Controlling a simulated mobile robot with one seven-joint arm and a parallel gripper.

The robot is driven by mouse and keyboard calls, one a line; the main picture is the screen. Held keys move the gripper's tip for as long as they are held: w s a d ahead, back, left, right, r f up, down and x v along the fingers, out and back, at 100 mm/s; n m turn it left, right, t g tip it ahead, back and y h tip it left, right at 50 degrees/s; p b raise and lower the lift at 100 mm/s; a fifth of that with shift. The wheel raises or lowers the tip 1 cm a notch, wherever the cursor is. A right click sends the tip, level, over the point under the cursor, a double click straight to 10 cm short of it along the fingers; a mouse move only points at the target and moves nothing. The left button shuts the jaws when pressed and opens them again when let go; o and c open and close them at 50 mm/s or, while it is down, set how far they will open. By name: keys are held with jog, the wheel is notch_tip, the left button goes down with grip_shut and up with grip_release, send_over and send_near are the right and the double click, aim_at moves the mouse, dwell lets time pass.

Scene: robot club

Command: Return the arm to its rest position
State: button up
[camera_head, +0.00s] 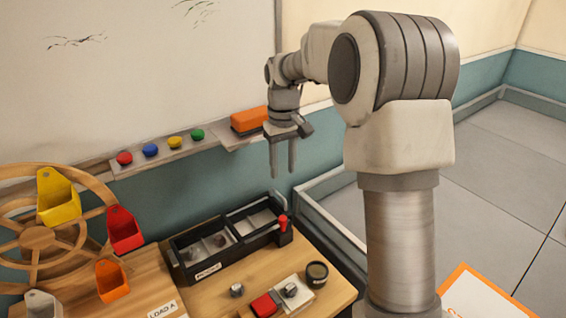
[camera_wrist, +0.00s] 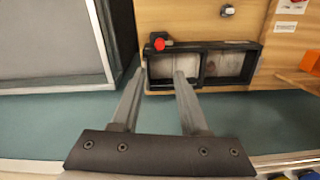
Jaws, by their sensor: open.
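My gripper (camera_head: 283,158) hangs in the air with its two fingers pointing down, in front of the whiteboard ledge. It is open, and nothing shows between the fingers. In the wrist view the gripper (camera_wrist: 160,80) also shows spread fingers, seen over the near edge of the black tray (camera_wrist: 200,86). In the head view the black tray (camera_head: 180,278) stands below the gripper on the wooden table, with a red knob (camera_head: 283,221) at its right end. My arm stands bent at the right of the head view.
A wooden wheel (camera_head: 33,237) with coloured buckets stands at the left. A red block (camera_head: 264,306), a dark round jar (camera_head: 317,273) and small metal parts are on the table (camera_head: 212,303). An orange eraser (camera_head: 249,120) and several coloured magnets sit along the ledge.

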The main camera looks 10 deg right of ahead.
jog(key=shift+r, duration=0.15)
jog(key=s+r+m+t+p, duration=0.1)
jog(key=s+r+t+p, duration=0.15)
jog(key=s+r, duration=1)
jog(key=s+f+m+t, duration=0.1)
jog(key=s+t, duration=0.2)
jog(key=s, duration=1.3)
jog(key=shift+f+m+p, duration=0.2)
jog(key=shift+m+p, duration=0.1)
jog(key=shift+m, duration=0.1)
jog(key=shift+c, duration=0.2)
